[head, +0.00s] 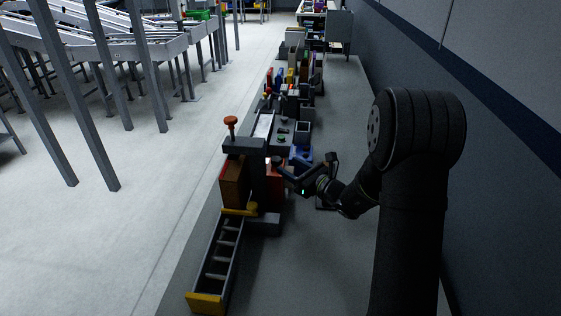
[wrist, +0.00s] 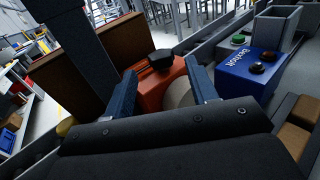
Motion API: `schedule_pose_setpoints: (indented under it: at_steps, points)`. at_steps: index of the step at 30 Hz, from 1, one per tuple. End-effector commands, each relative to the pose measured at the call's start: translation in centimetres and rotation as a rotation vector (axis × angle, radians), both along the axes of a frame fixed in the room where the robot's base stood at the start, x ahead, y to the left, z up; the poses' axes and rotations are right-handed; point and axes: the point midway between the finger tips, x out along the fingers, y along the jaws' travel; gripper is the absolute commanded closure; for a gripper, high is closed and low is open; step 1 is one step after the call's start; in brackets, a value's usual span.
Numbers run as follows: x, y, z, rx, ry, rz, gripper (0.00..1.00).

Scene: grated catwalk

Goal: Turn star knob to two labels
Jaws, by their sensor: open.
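A black faceted knob (wrist: 160,60), which looks like the star knob, sits on top of an orange-red housing (wrist: 151,90). A pale round disc (wrist: 179,94) shows on the housing's near side. My gripper (wrist: 161,68) is open, with one blue-grey finger on each side of the housing and the knob beyond and between the fingertips in the wrist view. I cannot tell whether either finger touches. No labels are readable on the housing.
A dark post and a brown panel (wrist: 100,62) stand close on the left. In the head view, a red-topped post (head: 231,124) and a yellow-ended ladder-like rack (head: 219,258) are nearby.

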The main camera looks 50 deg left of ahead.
Motion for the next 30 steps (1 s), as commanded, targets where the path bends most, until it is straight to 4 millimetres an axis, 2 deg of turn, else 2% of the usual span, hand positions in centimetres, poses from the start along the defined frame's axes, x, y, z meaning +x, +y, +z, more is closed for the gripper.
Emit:
schedule_pose_setpoints:
  at_steps: [1, 6, 12, 18, 28, 30]
  points:
    - [0.4, -1.4, 0.0, -0.001, 0.001, -0.005, 0.47]
    - [0.9, -5.5, 0.0, -0.001, 0.001, -0.005, 0.47]
    - [1.3, -9.0, 0.0, 0.0, 0.0, -0.003, 0.47]
    - [1.4, -10.5, 0.0, 0.001, 0.0, -0.001, 0.47]
    - [1.4, -10.6, 0.0, 0.0, 0.0, -0.001, 0.46]
    - [1.5, -11.2, 0.0, 0.0, 0.001, -0.003, 0.46]
